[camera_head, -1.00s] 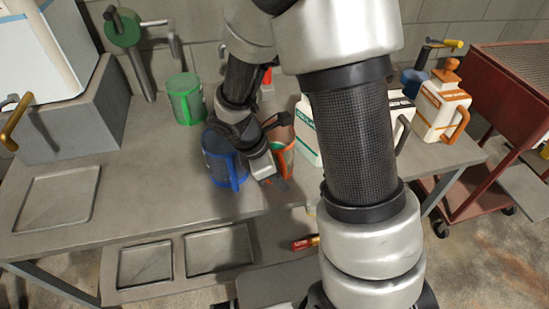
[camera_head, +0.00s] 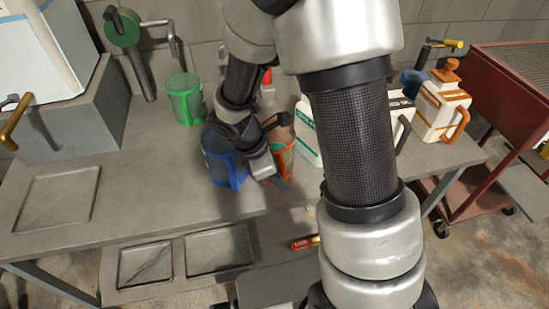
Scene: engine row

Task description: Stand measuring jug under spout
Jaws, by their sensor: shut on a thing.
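An orange-red measuring jug (camera_head: 285,134) stands upright on the grey bench, partly hidden by my gripper (camera_head: 271,175). My gripper reaches down at its front and is shut at the jug's handle side; the exact contact is hidden. A blue measuring jug (camera_head: 217,160) stands just left of my gripper. A green measuring jug (camera_head: 185,100) stands further back left. A green pump (camera_head: 122,28) with a bent grey pipe stands at the back.
A square recessed tray (camera_head: 57,205) lies on the left of the bench, in a clear area. A red-handled tool (camera_head: 303,243) lies low, in front of the bench.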

